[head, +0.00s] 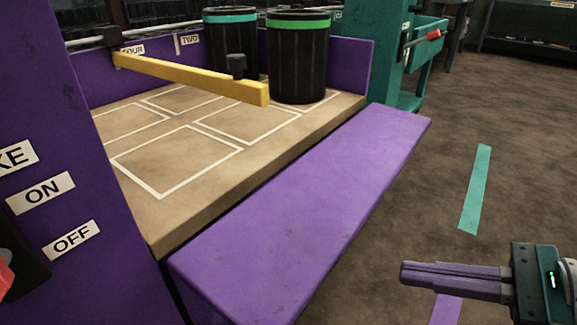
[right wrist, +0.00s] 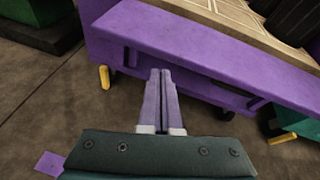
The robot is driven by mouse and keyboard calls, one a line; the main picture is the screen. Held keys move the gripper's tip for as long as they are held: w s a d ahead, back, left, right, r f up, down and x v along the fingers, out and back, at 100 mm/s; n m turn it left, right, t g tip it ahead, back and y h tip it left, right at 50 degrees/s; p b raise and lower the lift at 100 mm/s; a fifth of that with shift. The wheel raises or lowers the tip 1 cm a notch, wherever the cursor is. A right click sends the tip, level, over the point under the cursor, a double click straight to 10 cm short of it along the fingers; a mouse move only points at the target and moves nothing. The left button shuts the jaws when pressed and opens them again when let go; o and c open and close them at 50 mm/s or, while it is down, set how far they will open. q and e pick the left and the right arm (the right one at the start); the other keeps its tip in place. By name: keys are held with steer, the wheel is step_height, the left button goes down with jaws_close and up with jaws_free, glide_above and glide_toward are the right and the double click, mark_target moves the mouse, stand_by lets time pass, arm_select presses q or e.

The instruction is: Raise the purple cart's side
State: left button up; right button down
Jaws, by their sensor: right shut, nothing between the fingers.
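The purple cart has a tan bed (head: 225,145) marked with white outlines. Its near side (head: 310,215) is a long purple panel, lying folded outward along the bed's edge and not standing up. The panel also shows in the right wrist view (right wrist: 205,52), running across the top. My right gripper (head: 404,272) is shut and empty, right of the panel in the head view and apart from it there. In the right wrist view its fingertips (right wrist: 160,72) point at the panel's outer edge; I cannot tell the exact gap. My left gripper is not in view.
Two black bins, one teal-banded (head: 230,45) and one green-banded (head: 298,60), stand on the bed's far end. A yellow bar (head: 190,77) reaches over the bed. A purple post (head: 75,160) with ON and OFF labels stands left. Floor right of the cart is clear.

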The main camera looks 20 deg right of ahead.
steer(key=w+d+f+m+t+h+b, duration=0.1)
steer(key=d+f+m+t+b, duration=0.1)
steer(key=d+f+m+b, duration=0.4)
steer(key=w+a+f+n+b, duration=0.2)
steer(key=w+a+f+b, duration=0.15)
steer(key=w+a, duration=0.45)
arm_select(q)
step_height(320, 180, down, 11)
steer(key=p, duration=0.1)
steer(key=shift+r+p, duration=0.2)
steer(key=shift+p, duration=0.15)
arm_select(e)
steer(key=r, duration=0.2)
steer(key=d+r, duration=0.1)
steer(key=shift+w+d+r, duration=0.1)
steer(key=shift+w+r, duration=0.05)
steer(key=shift+r, duration=0.2)
